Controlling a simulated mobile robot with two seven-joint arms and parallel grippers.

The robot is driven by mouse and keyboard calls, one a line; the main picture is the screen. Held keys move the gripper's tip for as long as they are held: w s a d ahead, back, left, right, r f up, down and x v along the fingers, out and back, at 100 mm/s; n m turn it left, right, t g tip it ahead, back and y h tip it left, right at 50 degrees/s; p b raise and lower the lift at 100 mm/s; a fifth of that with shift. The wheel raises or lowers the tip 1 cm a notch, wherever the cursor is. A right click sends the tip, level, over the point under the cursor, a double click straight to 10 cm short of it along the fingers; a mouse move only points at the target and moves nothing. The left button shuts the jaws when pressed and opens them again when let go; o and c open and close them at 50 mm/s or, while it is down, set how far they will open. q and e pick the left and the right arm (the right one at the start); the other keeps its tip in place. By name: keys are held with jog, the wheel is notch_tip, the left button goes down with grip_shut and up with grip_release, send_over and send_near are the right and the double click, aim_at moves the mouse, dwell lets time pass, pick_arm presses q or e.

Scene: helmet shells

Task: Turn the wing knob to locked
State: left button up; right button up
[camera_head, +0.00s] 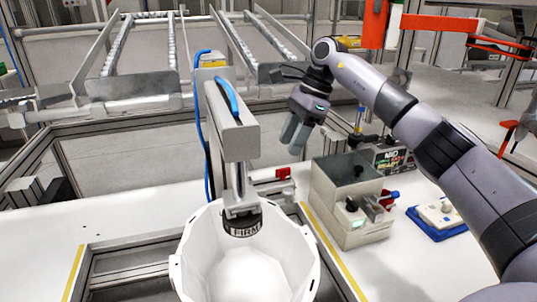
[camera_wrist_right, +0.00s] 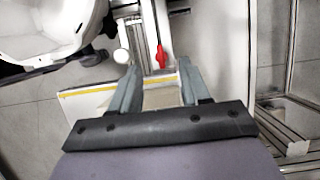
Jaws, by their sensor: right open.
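A red wing knob (camera_head: 283,173) sits on a metal bracket beside the press column, right of the white helmet shell. In the right wrist view the red wing knob (camera_wrist_right: 161,57) lies just beyond the fingertips, roughly between them, its long side running up the picture. My right gripper (camera_head: 294,140) hangs in the air above and behind it, apart from it. The wrist view shows the same right gripper (camera_wrist_right: 159,76) with its fingers spread and nothing between them. Lock markings are too small to read. My left gripper is not in view.
The white helmet shell (camera_head: 285,250) stands under the press column (camera_head: 232,130). A grey-green box (camera_head: 345,185) with knobs stands to the right, near a dark display sign (camera_head: 385,156) and a blue tray (camera_head: 440,218). Slanted rails stand behind. The table at far left is clear.

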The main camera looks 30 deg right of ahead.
aim_at(281, 169)
jog(key=shift+x, duration=3.55)
jog(key=shift+a, duration=0.1)
grip_shut()
